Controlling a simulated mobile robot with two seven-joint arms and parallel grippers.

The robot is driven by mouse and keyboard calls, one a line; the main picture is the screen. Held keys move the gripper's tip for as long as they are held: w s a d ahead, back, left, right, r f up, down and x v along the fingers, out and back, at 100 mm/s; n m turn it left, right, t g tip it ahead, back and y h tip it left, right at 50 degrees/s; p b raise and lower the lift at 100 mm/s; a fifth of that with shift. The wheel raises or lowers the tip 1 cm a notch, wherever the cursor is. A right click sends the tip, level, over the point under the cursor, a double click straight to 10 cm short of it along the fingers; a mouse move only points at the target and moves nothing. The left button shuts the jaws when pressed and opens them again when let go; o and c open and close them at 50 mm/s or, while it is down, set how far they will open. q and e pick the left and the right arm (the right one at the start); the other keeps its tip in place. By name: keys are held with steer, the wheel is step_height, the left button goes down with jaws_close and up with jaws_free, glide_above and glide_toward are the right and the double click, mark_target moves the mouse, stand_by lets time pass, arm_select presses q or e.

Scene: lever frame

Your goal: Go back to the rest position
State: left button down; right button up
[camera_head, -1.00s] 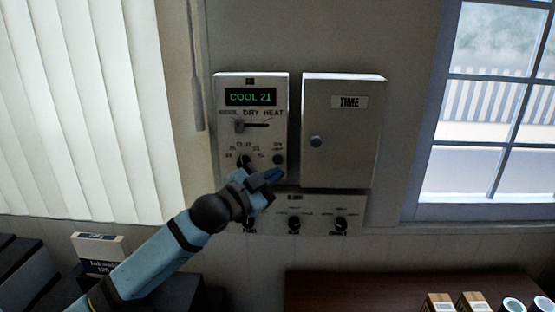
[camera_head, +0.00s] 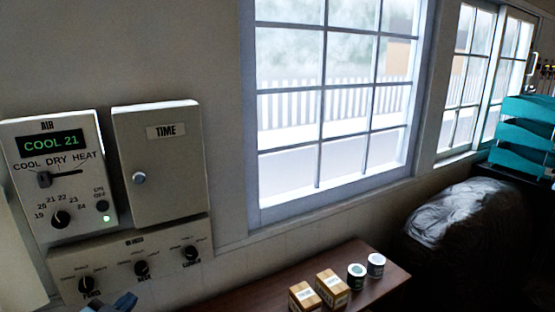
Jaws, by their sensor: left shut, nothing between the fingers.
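The air control panel (camera_head: 88,178) is on the wall at the left, its display (camera_head: 52,144) reading "COOL 21". Its slider (camera_head: 44,180) is at the COOL end, and a green light (camera_head: 105,219) shows under the ON/OFF button (camera_head: 103,206). My left gripper (camera_head: 124,302) shows only in part at the bottom edge, below the lower knob panel (camera_head: 120,258). It is shut and empty, apart from the air panel in the picture. My right gripper is out of view.
A closed box marked TIME (camera_head: 178,190) is beside the air panel. A brown table (camera_head: 245,300) at the bottom holds two small boxes (camera_head: 333,286) and two cans (camera_head: 376,264). A dark bag-like object (camera_head: 455,235) and teal trays (camera_head: 525,136) are at the right.

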arm_select(q)
steer(key=s+d+f+n+g, duration=0.1)
steer(key=s+d+f+g, duration=0.1)
steer(key=s+d+f, duration=0.2)
steer(key=s+d+f+n+g, duration=0.1)
steer(key=s+d+f, duration=0.3)
steer(key=s+f, duration=0.6)
steer(key=s+d+f+n+g, duration=0.2)
steer(key=s+d+f, duration=0.2)
steer(key=f, duration=0.9)
steer(key=s, duration=0.3)
steer(key=shift+s+n+g+y, duration=0.3)
steer(key=shift+s, duration=0.05)
